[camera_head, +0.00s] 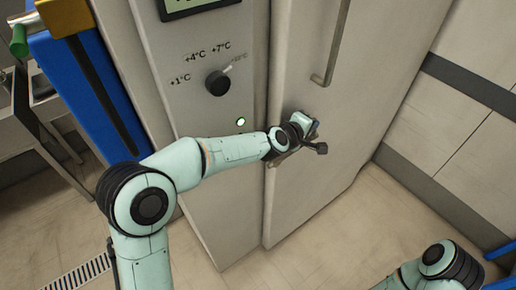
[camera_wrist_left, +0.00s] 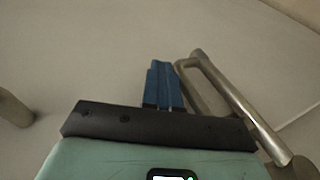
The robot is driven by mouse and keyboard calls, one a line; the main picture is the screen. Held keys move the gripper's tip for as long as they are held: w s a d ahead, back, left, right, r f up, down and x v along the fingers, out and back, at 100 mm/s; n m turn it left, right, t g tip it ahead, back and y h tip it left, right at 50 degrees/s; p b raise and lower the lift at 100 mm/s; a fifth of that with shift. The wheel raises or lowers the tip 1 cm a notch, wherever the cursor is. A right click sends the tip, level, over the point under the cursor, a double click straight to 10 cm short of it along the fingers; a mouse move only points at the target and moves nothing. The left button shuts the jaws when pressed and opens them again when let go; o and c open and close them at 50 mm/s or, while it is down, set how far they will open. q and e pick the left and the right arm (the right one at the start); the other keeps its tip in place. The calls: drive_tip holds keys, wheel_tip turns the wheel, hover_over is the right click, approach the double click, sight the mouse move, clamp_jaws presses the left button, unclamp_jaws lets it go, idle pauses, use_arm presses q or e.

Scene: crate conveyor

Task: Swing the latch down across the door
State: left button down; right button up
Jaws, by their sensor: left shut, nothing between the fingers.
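The pale door (camera_head: 350,110) is on the right of the control panel and looks closed. The latch (camera_head: 321,148) shows low by the door's left edge, its dark knob sticking out to the right just below my left gripper (camera_head: 308,122). The rest of the latch is partly hidden behind my wrist. In the left wrist view the blue fingers (camera_wrist_left: 163,85) are together and empty. The metal latch bar (camera_wrist_left: 240,108) slants down to the right beside them, with a round end; whether they touch, I cannot tell. My right gripper is out of view.
A vertical door handle (camera_head: 331,45) is above the latch. A blue post (camera_head: 75,95) stands at left. The floor (camera_head: 325,235) before the door is clear.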

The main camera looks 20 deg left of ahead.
use_arm(q)
drive_tip(key=shift+w+d+f, duration=0.15)
drive_tip(key=shift+w+f, duration=0.05)
drive_tip(key=shift+f, duration=0.1)
idle(0.4)
drive_tip(key=v, duration=1.3)
drive_tip(key=shift+s, duration=0.2)
